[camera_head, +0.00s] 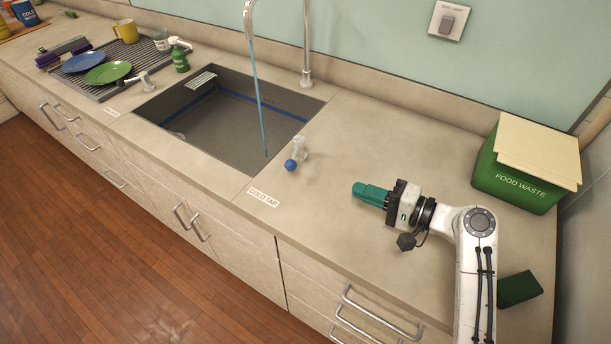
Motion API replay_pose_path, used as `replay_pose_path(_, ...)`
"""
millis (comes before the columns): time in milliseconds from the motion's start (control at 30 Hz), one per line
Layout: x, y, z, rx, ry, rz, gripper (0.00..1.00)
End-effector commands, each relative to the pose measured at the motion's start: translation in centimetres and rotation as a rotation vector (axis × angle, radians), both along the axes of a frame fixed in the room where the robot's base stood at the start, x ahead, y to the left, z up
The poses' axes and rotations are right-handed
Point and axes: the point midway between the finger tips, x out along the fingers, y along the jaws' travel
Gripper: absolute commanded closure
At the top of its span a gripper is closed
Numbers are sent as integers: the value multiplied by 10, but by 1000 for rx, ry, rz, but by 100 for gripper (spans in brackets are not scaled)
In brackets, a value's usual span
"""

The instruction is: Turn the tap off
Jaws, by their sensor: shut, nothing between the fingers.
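The tap's curved spout (307,50) rises behind the sink (225,118). A thin blue stream of water (258,90) runs from its end down into the sink. A small clear lever with a blue ball end (291,165) stands on the counter right of the sink, by a "COLD TAP" label (263,198). Another lever (146,82) is left of the sink. My gripper (357,190) is shut and empty, its teal fingers pointing left. It is over the counter, to the right of the blue-ended lever and apart from it.
A green "FOOD WASTE" bin (515,185) stands at the back right, with a dark green block (519,288) in front. A drying rack (100,88) with blue and green plates is at the left. The counter between my gripper and the blue-ended lever is clear.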

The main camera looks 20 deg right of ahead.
Motion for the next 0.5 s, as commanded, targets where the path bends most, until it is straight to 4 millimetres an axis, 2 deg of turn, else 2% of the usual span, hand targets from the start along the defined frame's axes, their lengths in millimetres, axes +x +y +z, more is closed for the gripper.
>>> replay_pose_path(33,0,-1,-12,2,-1,-1,100)
replay_pose_path(200,1,-2,-29,10,-4,-3,100)
replay_pose_path(500,1,-2,-34,15,-5,-4,100)
